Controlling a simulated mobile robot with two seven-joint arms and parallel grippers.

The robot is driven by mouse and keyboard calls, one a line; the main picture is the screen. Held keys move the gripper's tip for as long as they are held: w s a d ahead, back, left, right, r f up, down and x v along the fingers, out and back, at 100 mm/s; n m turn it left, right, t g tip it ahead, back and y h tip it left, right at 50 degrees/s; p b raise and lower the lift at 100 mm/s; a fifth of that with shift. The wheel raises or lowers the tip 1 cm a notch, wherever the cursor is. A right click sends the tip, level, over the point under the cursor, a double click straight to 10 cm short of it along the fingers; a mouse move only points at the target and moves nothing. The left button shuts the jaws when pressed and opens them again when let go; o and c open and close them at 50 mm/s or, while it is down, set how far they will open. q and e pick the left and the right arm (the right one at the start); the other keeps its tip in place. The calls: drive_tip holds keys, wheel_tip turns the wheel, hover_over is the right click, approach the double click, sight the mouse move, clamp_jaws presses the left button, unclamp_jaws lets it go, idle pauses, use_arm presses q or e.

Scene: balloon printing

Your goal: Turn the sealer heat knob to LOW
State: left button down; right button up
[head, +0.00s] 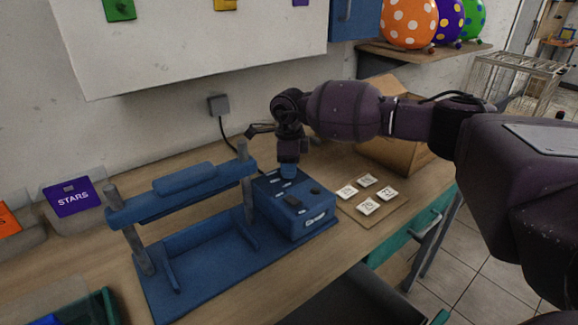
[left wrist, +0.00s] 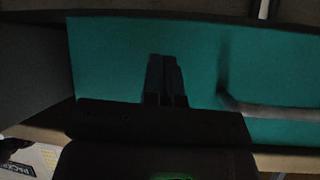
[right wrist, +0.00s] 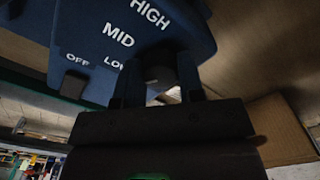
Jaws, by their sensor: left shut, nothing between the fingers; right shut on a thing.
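The blue sealer (head: 215,245) stands on the wooden bench, with its control box (head: 305,222) at its right end. In the right wrist view the box face (right wrist: 85,25) carries the labels OFF, LOW, MID and HIGH. My right gripper (head: 289,168) comes down on the box top beside these labels. In the right wrist view its fingers (right wrist: 160,88) are closed around the heat knob (right wrist: 158,74), which is mostly hidden between them. I cannot tell which label the knob points to. My left gripper (left wrist: 164,78) is shut and empty, in front of a teal panel; it is outside the head view.
A board with white tiles (head: 367,206) lies right of the sealer, with a cardboard box (head: 395,152) behind it. A purple STARS bin (head: 72,198) stands at the left. A cord runs to a wall outlet (head: 218,104). The teal panel (left wrist: 110,60) is near my left gripper.

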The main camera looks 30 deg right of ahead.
drive_tip(key=shift+r, duration=0.1)
drive_tip(key=o, duration=0.9)
wheel_tip(320, 180, up, 11)
drive_tip(key=shift+f+p, duration=0.15)
drive_tip(key=shift+p, duration=0.2)
idle(0.3)
